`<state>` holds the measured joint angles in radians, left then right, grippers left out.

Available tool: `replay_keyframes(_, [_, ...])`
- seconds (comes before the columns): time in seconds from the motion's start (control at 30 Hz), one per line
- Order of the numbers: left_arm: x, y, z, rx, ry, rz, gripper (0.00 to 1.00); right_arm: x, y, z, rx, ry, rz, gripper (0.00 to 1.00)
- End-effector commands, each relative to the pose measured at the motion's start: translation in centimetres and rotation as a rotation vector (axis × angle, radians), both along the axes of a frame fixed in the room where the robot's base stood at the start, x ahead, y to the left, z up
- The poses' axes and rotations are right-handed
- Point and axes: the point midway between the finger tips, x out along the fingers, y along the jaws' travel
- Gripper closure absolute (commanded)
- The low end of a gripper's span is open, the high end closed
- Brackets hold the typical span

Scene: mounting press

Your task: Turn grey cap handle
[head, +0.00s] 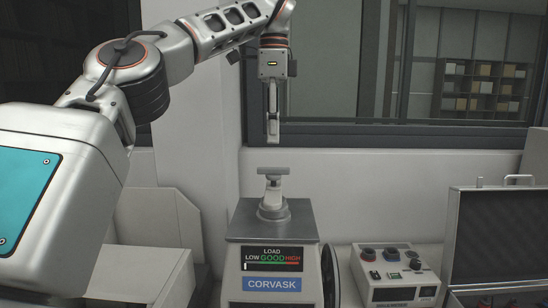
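The grey cap handle (272,172) is a short crossbar on a stem, on top of the grey cap (272,207). The cap sits on the press (236,222), which carries a CORVASK label and a LOAD scale of low, good and high. My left gripper (273,138) points straight down above the handle, with a visible gap between them. Its fingers show edge-on, so I cannot tell whether they are open or shut. My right gripper is not in view.
A control box (397,270) with knobs stands right of the press. An open case (500,225) with dark foam is at the far right. A dark wheel rim (330,275) sits at the press's right side. A window and wall are behind.

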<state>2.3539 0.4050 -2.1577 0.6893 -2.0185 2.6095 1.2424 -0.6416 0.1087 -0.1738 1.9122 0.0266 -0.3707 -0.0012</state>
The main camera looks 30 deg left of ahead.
Motion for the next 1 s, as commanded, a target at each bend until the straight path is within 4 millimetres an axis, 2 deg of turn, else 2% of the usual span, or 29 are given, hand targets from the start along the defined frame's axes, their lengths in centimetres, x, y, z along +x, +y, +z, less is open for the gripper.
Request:
replay_keyframes(0.27, [-0.1, 0.1, -1.6, -0.003, 0.004, -0.002, 0.75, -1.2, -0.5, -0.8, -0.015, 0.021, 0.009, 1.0])
replay_keyframes(0.7, [-0.1, 0.0, -7.0, -0.001, 0.002, -0.002, 0.75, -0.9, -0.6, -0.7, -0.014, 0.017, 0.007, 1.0])
replay_keyframes(1.0, [0.0, 0.0, -7.7, 0.0, -0.001, 0.001, 0.75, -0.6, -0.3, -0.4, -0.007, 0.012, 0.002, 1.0])
